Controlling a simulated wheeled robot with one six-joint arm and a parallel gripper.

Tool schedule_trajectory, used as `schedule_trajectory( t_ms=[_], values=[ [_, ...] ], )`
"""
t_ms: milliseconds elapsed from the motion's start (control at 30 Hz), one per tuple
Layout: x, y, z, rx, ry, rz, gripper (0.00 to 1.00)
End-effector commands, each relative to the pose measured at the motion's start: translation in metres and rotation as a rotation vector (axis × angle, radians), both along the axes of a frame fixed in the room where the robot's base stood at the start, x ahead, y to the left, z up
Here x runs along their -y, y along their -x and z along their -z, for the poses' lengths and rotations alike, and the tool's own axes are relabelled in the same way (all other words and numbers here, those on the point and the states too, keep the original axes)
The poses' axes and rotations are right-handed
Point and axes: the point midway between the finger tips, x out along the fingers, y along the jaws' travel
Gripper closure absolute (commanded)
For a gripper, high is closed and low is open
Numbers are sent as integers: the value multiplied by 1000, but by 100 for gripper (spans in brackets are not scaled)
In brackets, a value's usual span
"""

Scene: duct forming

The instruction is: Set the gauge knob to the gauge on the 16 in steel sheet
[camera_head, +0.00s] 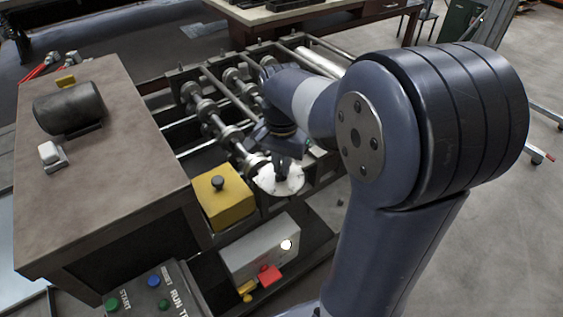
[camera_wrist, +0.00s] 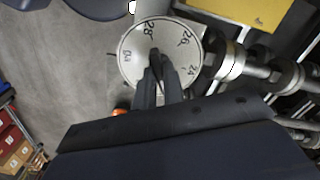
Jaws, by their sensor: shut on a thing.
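The gauge dial (camera_head: 285,184) is a round white plate at the front of the roller machine. In the wrist view the dial (camera_wrist: 131,62) shows the marks 28, 26 and 24, plus another mark at its left edge that I cannot read surely. My gripper (camera_head: 282,163) is over the dial with its fingers pointing at the plate's middle. In the wrist view my gripper (camera_wrist: 155,58) is shut on the gauge knob, which the fingers mostly hide. I cannot read which mark the knob points to. I cannot make out a labelled 16 in steel sheet.
A yellow block with a black knob (camera_head: 220,184) stands left of the dial. Rollers (camera_head: 200,104) lie behind. A grey box with a red button (camera_head: 268,275) and a START panel (camera_head: 150,296) are in front. A brown cabinet (camera_head: 120,190) is at left.

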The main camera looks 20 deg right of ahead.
Motion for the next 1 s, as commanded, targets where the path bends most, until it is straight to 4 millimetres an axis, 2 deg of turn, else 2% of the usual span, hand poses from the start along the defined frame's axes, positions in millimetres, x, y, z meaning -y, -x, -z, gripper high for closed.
schedule_trajectory(
  t_ms=[400,433,700,1000],
  values=[
    [0,-1,-1,2,1,6,100],
    [0,-1,-1,2,1,6,89],
    [0,0,0,1,0,6,68],
    [0,-1,-5,4,1,5,68]
  ],
)
